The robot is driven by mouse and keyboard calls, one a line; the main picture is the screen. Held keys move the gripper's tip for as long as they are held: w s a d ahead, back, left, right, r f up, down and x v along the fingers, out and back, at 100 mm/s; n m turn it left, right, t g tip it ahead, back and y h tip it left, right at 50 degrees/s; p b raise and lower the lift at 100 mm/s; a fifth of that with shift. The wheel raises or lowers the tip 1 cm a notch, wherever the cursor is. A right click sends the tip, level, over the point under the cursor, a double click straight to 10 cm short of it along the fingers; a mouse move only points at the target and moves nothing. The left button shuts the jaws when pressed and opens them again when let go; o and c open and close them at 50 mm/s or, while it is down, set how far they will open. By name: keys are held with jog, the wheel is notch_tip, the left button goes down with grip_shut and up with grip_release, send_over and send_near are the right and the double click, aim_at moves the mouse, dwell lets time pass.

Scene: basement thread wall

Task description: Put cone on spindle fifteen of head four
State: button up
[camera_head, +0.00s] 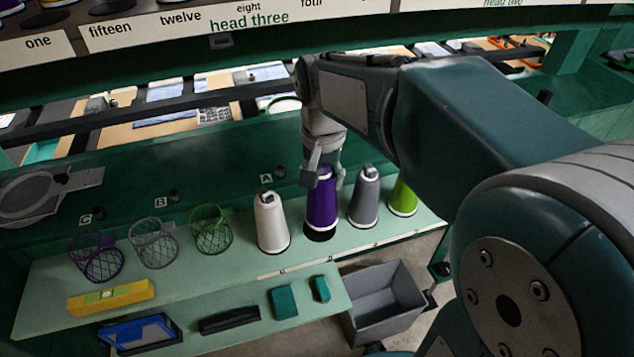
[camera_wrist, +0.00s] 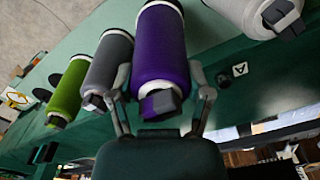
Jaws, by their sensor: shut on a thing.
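The purple cone (camera_head: 321,200) has white bands and stands upright in the row on the green shelf. I cannot tell whether its base touches the shelf. My gripper (camera_head: 326,172) is shut on its upper part from above. In the wrist view the purple cone (camera_wrist: 158,45) sits between the two fingers of my gripper (camera_wrist: 160,88), its grey-purple tip towards my palm. A white cone (camera_head: 271,222) stands to its left, a grey cone (camera_head: 365,197) and a green cone (camera_head: 403,196) to its right. No head four label or its spindles show.
A label strip reading head three (camera_head: 249,20) runs along the upper rail; a head two sign (camera_head: 503,3) is right of it. A grey bin (camera_head: 383,300) stands below.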

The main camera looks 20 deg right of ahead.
jog(key=shift+w+a+f, duration=0.1)
jog(key=shift+w+f, duration=0.1)
jog(key=shift+f, duration=0.8)
jog(key=shift+w+a+f, duration=0.1)
jog(key=shift+w+f, duration=0.05)
jog(key=shift+f, duration=0.8)
jog(key=shift+d+f, duration=0.1)
jog(key=shift+f, duration=0.05)
jog(key=o, duration=1.3)
notch_tip(320, 180, up, 12)
jog(key=shift+r, duration=0.1)
jog(key=s+f+n+t, duration=0.2)
jog(key=s, duration=0.2)
jog(key=s+f+n+t, duration=0.1)
jog(key=s+f, duration=0.1)
jog(key=s, duration=0.3)
jog(key=s+f+n+t, duration=0.2)
jog(key=s, duration=0.3)
jog(key=shift+f+n+t, duration=0.2)
jog(key=shift+n+t, duration=0.1)
jog(key=shift+o, duration=0.2)
